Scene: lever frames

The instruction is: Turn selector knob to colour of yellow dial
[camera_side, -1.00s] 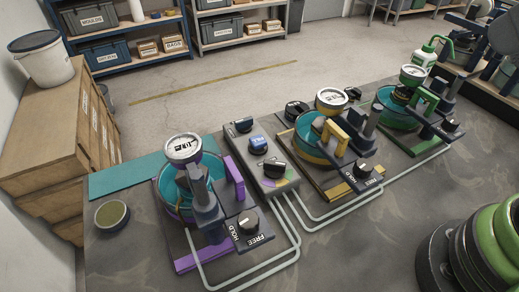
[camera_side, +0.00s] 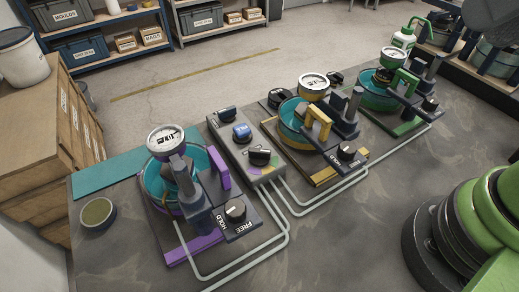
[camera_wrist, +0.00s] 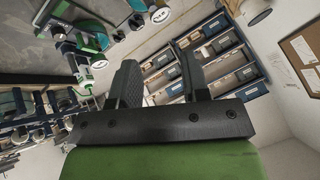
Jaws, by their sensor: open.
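The grey control box (camera_side: 226,137) stands between the purple and yellow stations. The black selector knob (camera_side: 259,155) sits at its near end, over a plate with coloured sectors; I cannot tell which colour it points to. The yellow dial (camera_side: 312,86) is a white-faced gauge with a yellow rim above a teal bowl. The purple station's dial (camera_side: 165,140) is at left and the green station's dial (camera_side: 393,57) at back right. My gripper (camera_wrist: 158,78) shows in the wrist view, open and empty, facing shelves, away from the knob. It is not visible in the side view.
A blue knob (camera_side: 242,132) and another black knob (camera_side: 227,115) share the box. HOLD/FREE knobs (camera_side: 235,211) (camera_side: 347,151) stand before the purple and yellow stations. Upright handles and grey pipes (camera_side: 240,265) surround the box.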

